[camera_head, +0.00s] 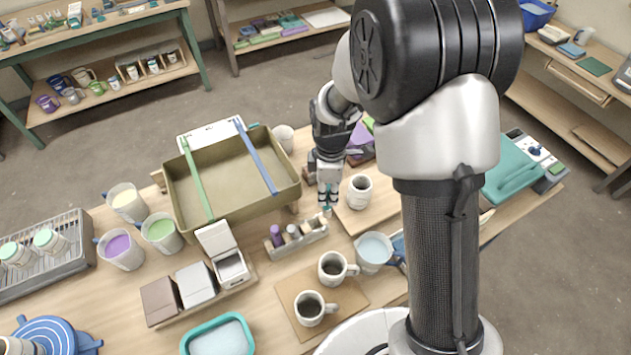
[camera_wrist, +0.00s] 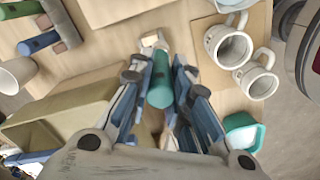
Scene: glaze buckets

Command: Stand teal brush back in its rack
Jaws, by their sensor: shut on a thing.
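The teal brush (camera_wrist: 160,82) is between my gripper's fingers in the wrist view, its round teal handle end towards the camera and a pale end beyond it. In the head view my gripper (camera_head: 328,194) points down over the table, with a small bit of teal showing at the fingertips. My gripper also shows in the wrist view (camera_wrist: 160,95), shut on the brush. The rack (camera_head: 300,238) is a small grey-brown block just left of and nearer than my gripper. Purple and lilac upright things stand in it. How far the brush is above the table is hard to tell.
A large olive tray (camera_head: 180,207) stands left of my gripper. A white mug (camera_head: 359,192) on a board is close on its right. Two dark-filled mugs (camera_head: 332,268) (camera_head: 311,308) stand on another board nearer. A cup of pale liquid (camera_head: 374,250) is right of the rack.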

